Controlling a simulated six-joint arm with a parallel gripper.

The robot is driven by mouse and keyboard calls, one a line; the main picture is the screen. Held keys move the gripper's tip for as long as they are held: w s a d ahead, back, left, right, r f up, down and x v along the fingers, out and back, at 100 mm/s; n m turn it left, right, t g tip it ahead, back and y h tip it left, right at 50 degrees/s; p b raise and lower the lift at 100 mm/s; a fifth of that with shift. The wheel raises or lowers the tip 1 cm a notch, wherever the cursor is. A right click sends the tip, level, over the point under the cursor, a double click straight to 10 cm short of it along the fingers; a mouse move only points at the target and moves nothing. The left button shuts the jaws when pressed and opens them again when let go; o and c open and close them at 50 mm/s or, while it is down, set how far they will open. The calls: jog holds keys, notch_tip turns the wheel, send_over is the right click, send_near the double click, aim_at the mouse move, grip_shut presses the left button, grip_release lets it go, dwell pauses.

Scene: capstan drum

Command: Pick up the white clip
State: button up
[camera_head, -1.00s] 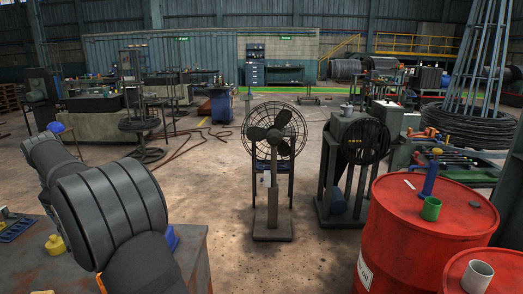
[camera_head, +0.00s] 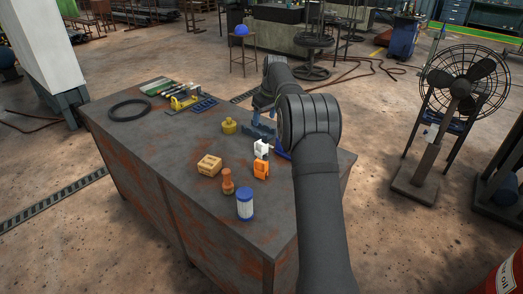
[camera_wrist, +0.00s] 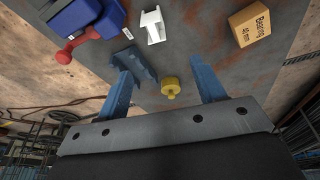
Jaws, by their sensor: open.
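The white clip (camera_head: 261,148) stands on the dark workbench, just behind an orange clip (camera_head: 261,170) and left of my arm. In the wrist view the white clip (camera_wrist: 152,27) is at the top, left of centre, beyond my fingertips and untouched. My gripper (camera_wrist: 158,66) is open, with its two blue fingers spread apart and nothing held between them. A yellow knobbed piece (camera_wrist: 170,88) shows between the fingers, and a blue-grey part (camera_wrist: 133,66) lies near the left fingertip. In the head view my arm largely hides the gripper.
A yellow bearing box (camera_wrist: 250,25) lies to the right of the clip in the wrist view. A blue-and-white can (camera_head: 244,204) and an orange-brown piece (camera_head: 228,182) stand nearer the front. A black ring (camera_head: 129,110) lies far left. The bench's left front is clear.

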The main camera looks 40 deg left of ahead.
aim_at(261, 143)
jog(key=x, duration=1.3)
jog(key=shift+w, duration=0.25)
jog(key=shift+w+d+x, duration=0.1)
jog(key=shift+w+x, duration=0.05)
jog(key=shift+x, duration=1.25)
jog(key=shift+w+d+x, duration=0.15)
jog(key=shift+x, duration=1.2)
jog(key=shift+c, duration=0.4)
jog(key=c, duration=1)
